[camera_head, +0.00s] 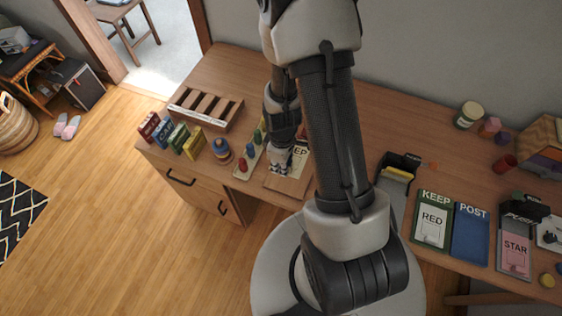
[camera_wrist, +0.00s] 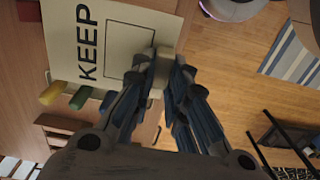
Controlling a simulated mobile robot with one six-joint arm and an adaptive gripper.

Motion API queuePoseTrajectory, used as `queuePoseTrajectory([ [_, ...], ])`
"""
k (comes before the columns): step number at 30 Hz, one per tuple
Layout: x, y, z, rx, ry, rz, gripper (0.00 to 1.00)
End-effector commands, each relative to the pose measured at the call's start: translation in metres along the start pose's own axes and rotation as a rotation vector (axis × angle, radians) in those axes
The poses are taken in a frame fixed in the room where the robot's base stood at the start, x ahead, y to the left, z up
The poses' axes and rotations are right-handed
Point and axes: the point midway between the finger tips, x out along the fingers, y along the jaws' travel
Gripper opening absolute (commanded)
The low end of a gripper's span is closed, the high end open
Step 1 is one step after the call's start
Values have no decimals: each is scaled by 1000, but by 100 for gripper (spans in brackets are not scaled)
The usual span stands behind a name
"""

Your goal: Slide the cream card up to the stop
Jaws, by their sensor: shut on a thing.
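A cream panel lettered KEEP with an outlined rectangle (camera_wrist: 98,25) fills the upper left of the wrist view. In the head view, its lettered part (camera_head: 301,153) shows on the desk, partly hidden by my arm. My gripper (camera_wrist: 163,75) is shut on a small tan block (camera_wrist: 164,58) at the panel's edge. I cannot tell whether the block is part of the panel. In the head view, my gripper (camera_head: 278,168) is low over the desk, left of the lettering. I cannot make out a separate cream card or a stop.
A peg board (camera_head: 241,173) and a stacked toy (camera_head: 221,150) stand to the left, with several coloured boxes (camera_head: 178,138) and a slatted wooden rack (camera_head: 206,106) beyond. A green KEEP tray (camera_head: 430,245), a blue POST tray (camera_head: 471,238) and a pink STAR card (camera_head: 515,258) lie right of my arm.

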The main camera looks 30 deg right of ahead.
Motion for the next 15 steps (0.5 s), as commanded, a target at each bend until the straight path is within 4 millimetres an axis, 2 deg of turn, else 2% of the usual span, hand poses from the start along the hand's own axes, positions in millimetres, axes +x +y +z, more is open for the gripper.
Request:
queuePoseTrajectory([
  [15, 44, 5, 0, 1, 0, 1, 3],
])
